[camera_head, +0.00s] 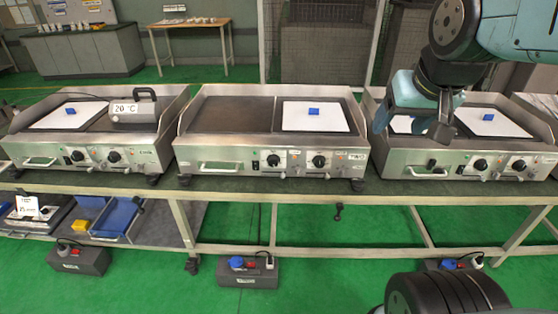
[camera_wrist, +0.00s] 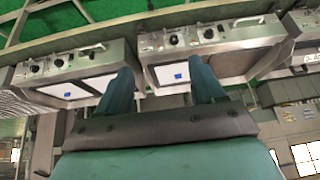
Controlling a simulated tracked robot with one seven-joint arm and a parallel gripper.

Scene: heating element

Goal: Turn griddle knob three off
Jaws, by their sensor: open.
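Three griddles stand in a row, each with two black knobs on its front panel. The left griddle has knobs (camera_head: 77,156) and (camera_head: 114,156). The middle griddle has a left knob (camera_head: 273,160) and a right knob (camera_head: 319,161). The right griddle has knobs (camera_head: 480,164) and (camera_head: 519,165). Which is knob three is not readable. My gripper (camera_head: 410,129) is open and empty, above the left part of the right griddle, touching no knob. The wrist view looks upside down past my open fingers (camera_wrist: 162,68), with middle griddle knobs (camera_wrist: 173,40) and (camera_wrist: 208,33) visible.
The griddles stand on a metal bench (camera_head: 262,190). Front handles (camera_head: 219,167) stick out beside the knobs. A 20 °C meter (camera_head: 134,108) sits on the left griddle. White plates (camera_head: 315,122) with blue blocks lie on the griddles. Power boxes (camera_head: 250,272) stand on the green floor.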

